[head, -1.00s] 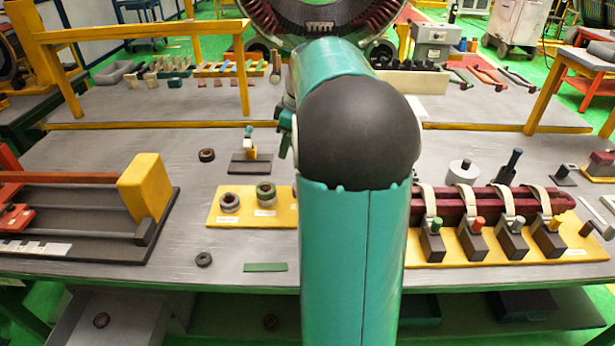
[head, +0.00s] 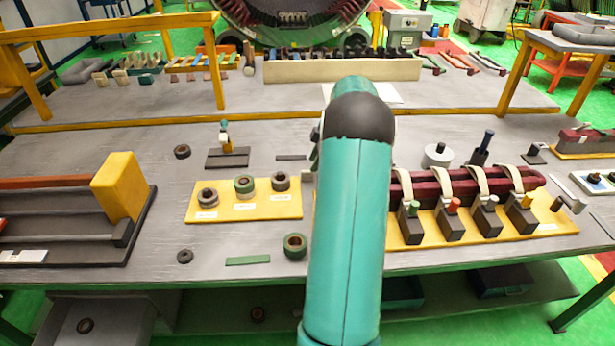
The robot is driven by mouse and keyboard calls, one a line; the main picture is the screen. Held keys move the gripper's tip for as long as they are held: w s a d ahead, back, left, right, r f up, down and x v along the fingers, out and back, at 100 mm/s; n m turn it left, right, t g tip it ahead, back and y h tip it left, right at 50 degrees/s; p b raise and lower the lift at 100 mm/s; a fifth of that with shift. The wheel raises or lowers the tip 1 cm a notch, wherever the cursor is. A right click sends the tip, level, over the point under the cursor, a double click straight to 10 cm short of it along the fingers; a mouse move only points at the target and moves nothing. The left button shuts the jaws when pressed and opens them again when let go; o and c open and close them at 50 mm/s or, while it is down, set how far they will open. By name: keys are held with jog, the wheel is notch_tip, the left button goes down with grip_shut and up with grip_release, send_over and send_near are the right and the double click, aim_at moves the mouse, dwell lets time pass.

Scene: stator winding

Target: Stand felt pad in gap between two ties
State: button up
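Several pale ties (head: 442,183) wrap a dark red coil bar (head: 460,186) on a yellow board at the right of the bench. Gaps show between neighbouring ties, with no pad visible standing in them. A flat green strip (head: 248,261) lies near the bench's front edge, and a thin dark grey strip (head: 291,157) lies farther back. Either could be the felt pad; I cannot tell which. My teal arm stands in the middle of the view and hides the left end of the coil bar. My gripper cannot be made out behind the arm.
Several clamp blocks (head: 447,227) stand in front of the coil bar. A yellow board (head: 222,208) carries rings left of my arm, with a loose ring (head: 295,246) nearby. A yellow block (head: 119,186) rises at left. The bench front is mostly clear.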

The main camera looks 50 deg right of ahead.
aim_at(308, 171)
jog(key=x, duration=0.5)
jog(key=shift+w+a+f, duration=0.2)
jog(key=shift+w+f, duration=0.05)
jog(key=shift+f, duration=0.05)
jog(key=shift+c, duration=0.2)
grip_shut()
